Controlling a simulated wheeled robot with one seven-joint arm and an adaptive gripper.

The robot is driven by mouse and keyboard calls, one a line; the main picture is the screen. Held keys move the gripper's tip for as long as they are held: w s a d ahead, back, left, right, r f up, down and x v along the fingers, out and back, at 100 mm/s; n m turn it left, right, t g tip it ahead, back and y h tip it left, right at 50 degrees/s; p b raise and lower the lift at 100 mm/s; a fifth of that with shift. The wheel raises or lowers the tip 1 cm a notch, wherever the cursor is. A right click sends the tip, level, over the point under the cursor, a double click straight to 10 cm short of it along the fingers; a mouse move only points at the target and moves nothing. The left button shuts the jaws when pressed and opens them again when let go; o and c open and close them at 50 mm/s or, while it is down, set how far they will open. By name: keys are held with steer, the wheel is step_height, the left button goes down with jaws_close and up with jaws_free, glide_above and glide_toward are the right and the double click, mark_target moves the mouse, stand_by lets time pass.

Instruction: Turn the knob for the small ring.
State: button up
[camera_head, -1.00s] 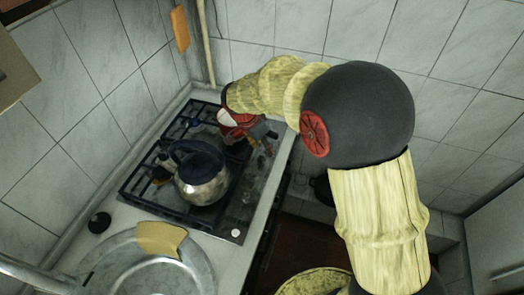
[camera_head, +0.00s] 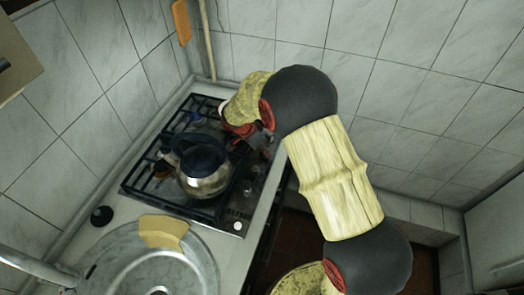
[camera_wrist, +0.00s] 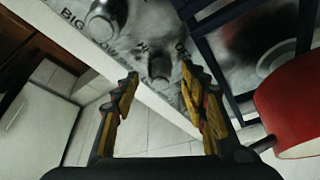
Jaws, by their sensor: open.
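The stove (camera_head: 235,210) has a row of knobs along its right edge in the head view. In the wrist view one knob (camera_wrist: 159,67) lies between and just beyond my open fingertips. My gripper (camera_wrist: 162,88) is empty, and I see no contact with that knob. Another knob (camera_wrist: 105,20) sits at the upper left, beside a label reading "BIG". Lettering near the middle knob is partly hidden, so I cannot tell whether it marks the small ring. In the head view my arm partly covers the gripper.
A metal kettle (camera_head: 203,178) stands on the black grate. A red pot (camera_head: 233,128) is beside my wrist; it shows close to my right finger in the wrist view (camera_wrist: 292,105). A sink (camera_head: 150,265) with a yellowish piece (camera_head: 163,232) lies in front. Tiled walls close the back.

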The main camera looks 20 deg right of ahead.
steer(key=shift+d+f, duration=0.1)
steer(key=shift+f, duration=0.2)
steer(key=shift+c, duration=0.4)
steer(key=c, duration=1.1)
